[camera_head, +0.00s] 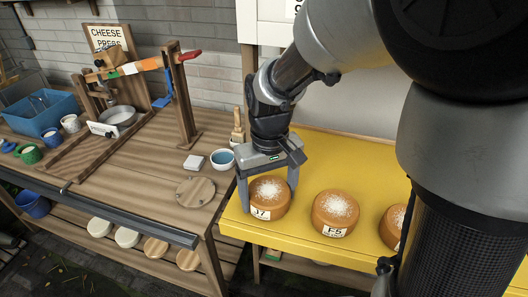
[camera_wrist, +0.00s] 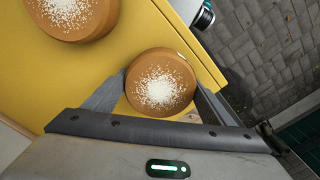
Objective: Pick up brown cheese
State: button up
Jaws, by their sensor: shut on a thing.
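Several brown cheese wheels with white-dusted tops stand on the yellow shelf (camera_head: 292,239). In the wrist view my gripper (camera_wrist: 160,95) is shut on the held cheese (camera_wrist: 160,88), one finger on each side. Another cheese (camera_wrist: 72,12) shows at the upper left there. I cannot tell whether the held cheese touches the shelf.
A wooden bench (camera_head: 150,180) stands left, with a cheese press (camera_head: 130,70), a blue bowl (camera_head: 222,160), a round wooden board (camera_head: 195,192) and a blue bin (camera_head: 42,113). Pale and brown rounds (camera_head: 127,237) lie on its lower shelf. Yellow surface is free behind the cheeses.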

aim_at(269, 190)
notch_tip(269, 190, up, 10)
jog(key=shift+p, duration=0.5)
dwell(0.6)
